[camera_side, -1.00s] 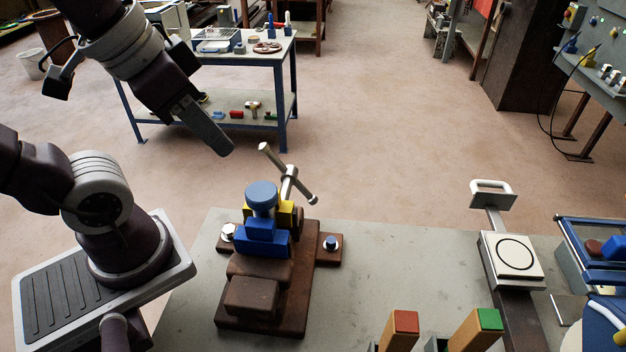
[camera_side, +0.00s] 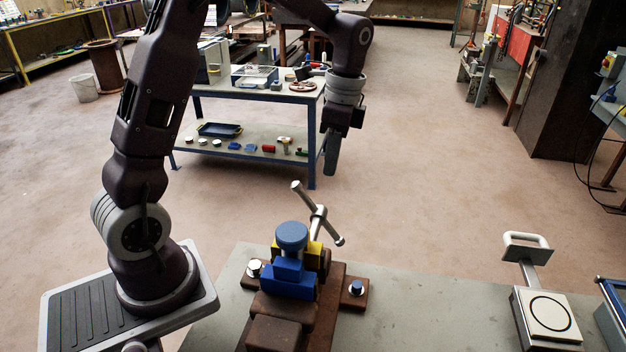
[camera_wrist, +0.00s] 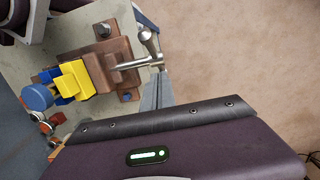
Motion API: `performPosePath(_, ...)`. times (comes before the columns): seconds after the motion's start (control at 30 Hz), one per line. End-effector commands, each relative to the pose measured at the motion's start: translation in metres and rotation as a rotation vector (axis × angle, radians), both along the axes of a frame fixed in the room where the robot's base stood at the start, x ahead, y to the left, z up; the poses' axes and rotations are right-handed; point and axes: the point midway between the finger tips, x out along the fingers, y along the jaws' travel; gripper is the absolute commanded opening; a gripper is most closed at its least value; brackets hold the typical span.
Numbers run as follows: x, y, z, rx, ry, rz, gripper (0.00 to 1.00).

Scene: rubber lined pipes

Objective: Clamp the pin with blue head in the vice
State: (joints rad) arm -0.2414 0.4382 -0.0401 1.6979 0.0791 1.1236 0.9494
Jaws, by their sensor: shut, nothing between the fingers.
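The pin with a blue head (camera_side: 292,236) stands upright at the vice (camera_side: 276,334), its round head on top. Its lower part is hidden among the blue jaw block (camera_side: 290,280) and the yellow jaw block (camera_side: 314,249). The blue head (camera_wrist: 37,97) also shows at the left of the wrist view. The vice's metal handle bar (camera_side: 318,213) slants at the far end of the vice. My gripper (camera_side: 331,172) points down, shut and empty, above the handle in the side view. In the wrist view my fingers (camera_wrist: 156,92) appear close beside the handle (camera_wrist: 150,45); contact is unclear.
The brown vice base is fixed to the grey bench (camera_side: 420,315) by bolts. A white plate device with a handle (camera_side: 546,312) stands at the right. The bench between it and the vice is clear. A blue-legged side table (camera_side: 250,140) stands behind on the floor.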

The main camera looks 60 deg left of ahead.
Motion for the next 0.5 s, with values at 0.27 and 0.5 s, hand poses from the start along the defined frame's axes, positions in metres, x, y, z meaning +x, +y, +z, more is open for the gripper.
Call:
performPosePath(0.27,-0.022,0.012,-0.039,0.000,0.001,0.004,0.00)
performPosePath(0.5,-0.031,0.018,-0.047,0.000,-0.002,0.003,0.00)
